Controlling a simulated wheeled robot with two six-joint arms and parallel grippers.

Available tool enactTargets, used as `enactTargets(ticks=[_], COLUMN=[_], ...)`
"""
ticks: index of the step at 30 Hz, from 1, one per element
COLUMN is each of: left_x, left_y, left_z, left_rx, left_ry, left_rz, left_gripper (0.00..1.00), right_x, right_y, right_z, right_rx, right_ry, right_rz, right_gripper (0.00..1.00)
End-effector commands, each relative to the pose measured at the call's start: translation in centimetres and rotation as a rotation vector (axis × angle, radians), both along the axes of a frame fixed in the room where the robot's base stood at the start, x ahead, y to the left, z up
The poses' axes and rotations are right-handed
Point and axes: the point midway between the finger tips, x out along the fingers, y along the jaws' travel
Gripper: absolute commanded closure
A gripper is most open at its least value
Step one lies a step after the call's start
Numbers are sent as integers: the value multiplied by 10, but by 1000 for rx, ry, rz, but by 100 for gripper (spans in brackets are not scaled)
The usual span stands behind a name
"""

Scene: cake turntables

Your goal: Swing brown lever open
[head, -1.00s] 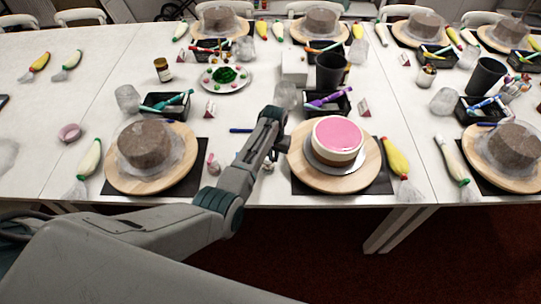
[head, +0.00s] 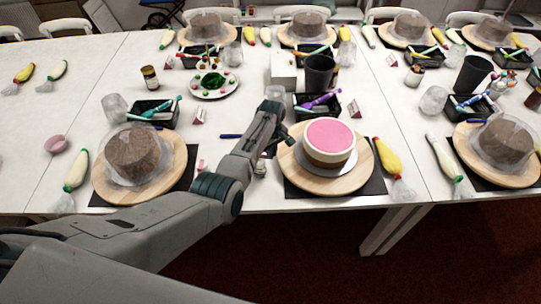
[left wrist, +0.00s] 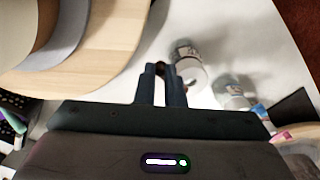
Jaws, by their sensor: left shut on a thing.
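I cannot make out a brown lever in either view. My left gripper (head: 287,138) is over the table beside the left edge of the wooden turntable (head: 357,180) that carries a pink-topped cake (head: 329,137). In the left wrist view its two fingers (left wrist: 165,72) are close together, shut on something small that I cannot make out. A small clear bottle (left wrist: 191,72) with a greyish top lies just beyond the fingertips. A second clear bottle (left wrist: 232,94) is to its right. My right gripper is not in view.
A black tray of tools (head: 318,107) and a dark cup (head: 319,72) stand behind the cake. A yellow piping bag (head: 387,157) lies to its right. Another turntable (head: 108,185) with a wrapped brown cake (head: 133,150) is at left.

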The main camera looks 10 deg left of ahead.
Motion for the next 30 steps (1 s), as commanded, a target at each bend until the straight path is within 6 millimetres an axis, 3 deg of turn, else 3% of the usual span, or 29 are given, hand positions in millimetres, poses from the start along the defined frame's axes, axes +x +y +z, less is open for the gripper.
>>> enactTargets(ticks=[12, 30], left_x=[9, 11], left_y=[2, 3], left_z=[-1, 0], left_rx=[0, 0], left_ry=[1, 1], left_rz=[215, 254], left_gripper=[100, 100], right_x=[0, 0], right_y=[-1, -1], right_z=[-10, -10], right_rx=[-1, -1], right_ry=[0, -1], right_rz=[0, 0], right_gripper=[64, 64])
